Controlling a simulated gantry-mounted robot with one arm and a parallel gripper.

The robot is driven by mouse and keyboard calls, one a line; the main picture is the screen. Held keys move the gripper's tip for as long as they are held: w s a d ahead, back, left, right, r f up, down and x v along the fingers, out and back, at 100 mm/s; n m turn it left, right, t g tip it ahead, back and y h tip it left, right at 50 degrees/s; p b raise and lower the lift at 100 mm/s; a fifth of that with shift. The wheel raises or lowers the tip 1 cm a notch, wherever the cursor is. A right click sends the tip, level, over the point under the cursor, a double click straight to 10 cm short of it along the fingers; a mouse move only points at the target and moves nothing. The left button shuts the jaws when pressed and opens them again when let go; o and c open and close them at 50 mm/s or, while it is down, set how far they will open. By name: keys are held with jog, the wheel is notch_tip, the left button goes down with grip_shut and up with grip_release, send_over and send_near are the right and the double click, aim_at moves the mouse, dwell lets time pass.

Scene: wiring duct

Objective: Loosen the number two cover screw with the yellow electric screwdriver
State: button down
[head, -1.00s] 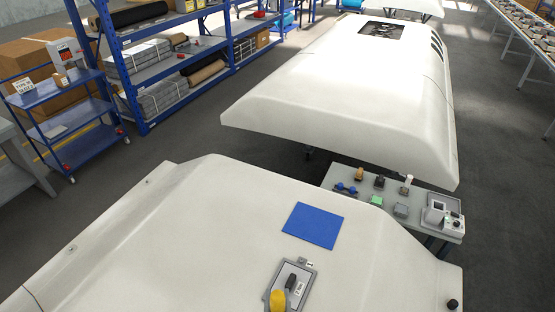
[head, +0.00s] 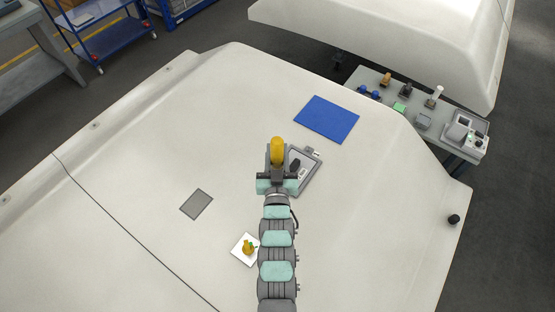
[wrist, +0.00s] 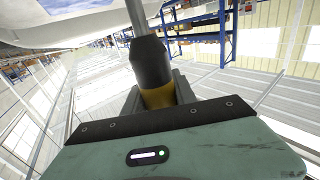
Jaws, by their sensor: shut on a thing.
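The yellow electric screwdriver (head: 277,150) is in my gripper (head: 277,178), above the large white shell in the head view. In the wrist view, its yellow body (wrist: 158,97) sits between the jaws, with a black nose (wrist: 151,62) and a grey shaft running out of the top of the picture. The shaft's tip is out of view. A grey-framed panel (head: 309,172) with a dark object on it lies just right of the gripper, partly hidden by it. I cannot make out the number two cover screw or its number.
A blue mat (head: 326,119) lies beyond the panel. A grey plate (head: 196,204) and a white card (head: 239,250) with a small yellow-green object lie left of my arm. A side table (head: 447,146) with several items stands at the right. The shell's left part is clear.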

jog(key=shift+b, duration=0.35)
jog(key=shift+f+b, duration=1.3)
jog(key=shift+f, duration=1.3)
jog(key=shift+f+b, duration=0.7)
jog(key=shift+b, duration=0.05)
jog(key=shift+r, duration=0.2)
notch_tip(320, 180, up, 6)
jog(key=shift+f+p, duration=0.15)
jog(key=shift+p, duration=0.6)
dwell(0.4)
